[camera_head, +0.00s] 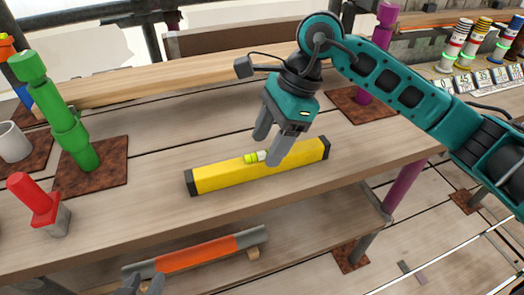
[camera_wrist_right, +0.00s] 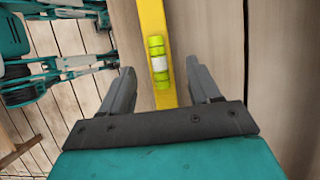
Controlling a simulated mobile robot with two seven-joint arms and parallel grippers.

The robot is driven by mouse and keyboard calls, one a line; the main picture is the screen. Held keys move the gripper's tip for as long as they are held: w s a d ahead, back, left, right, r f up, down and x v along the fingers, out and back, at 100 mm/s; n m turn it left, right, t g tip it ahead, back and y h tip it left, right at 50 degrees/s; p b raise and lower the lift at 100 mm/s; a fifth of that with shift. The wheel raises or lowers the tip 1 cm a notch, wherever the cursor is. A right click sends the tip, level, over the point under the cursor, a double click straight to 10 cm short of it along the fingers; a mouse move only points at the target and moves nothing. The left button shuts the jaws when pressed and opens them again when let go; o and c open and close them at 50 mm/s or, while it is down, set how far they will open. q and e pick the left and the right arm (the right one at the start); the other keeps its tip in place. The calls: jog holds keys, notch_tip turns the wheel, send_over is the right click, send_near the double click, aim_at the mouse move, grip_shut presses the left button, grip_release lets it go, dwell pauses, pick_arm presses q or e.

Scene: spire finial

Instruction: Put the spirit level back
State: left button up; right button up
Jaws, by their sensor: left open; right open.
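The spirit level is a yellow bar with dark ends and a green-and-white vial. It lies on the wooden table top (camera_head: 225,215) in the head view, with the level (camera_head: 225,177) near the front edge. In the right wrist view the level (camera_wrist_right: 153,22) runs between the open fingers, its vial facing the camera. My right gripper (camera_head: 267,150) points down at the level's middle, open and empty, with fingers on either side of the vial. I cannot tell whether they touch it. My left gripper (camera_head: 143,287) is open at the bottom edge, mostly cut off.
An orange-and-grey bar (camera_head: 196,254) lies on a lower shelf. On the left are a green post (camera_head: 68,125), a red-and-grey piece (camera_head: 42,205) and a white cup (camera_head: 14,142). A wooden beam (camera_head: 190,75) lies along the back. Striped cylinders (camera_head: 458,38) stand at the far right.

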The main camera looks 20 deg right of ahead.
jog(key=v, duration=0.8)
jog(key=shift+p, duration=0.3)
jog(key=shift+s+f, duration=0.1)
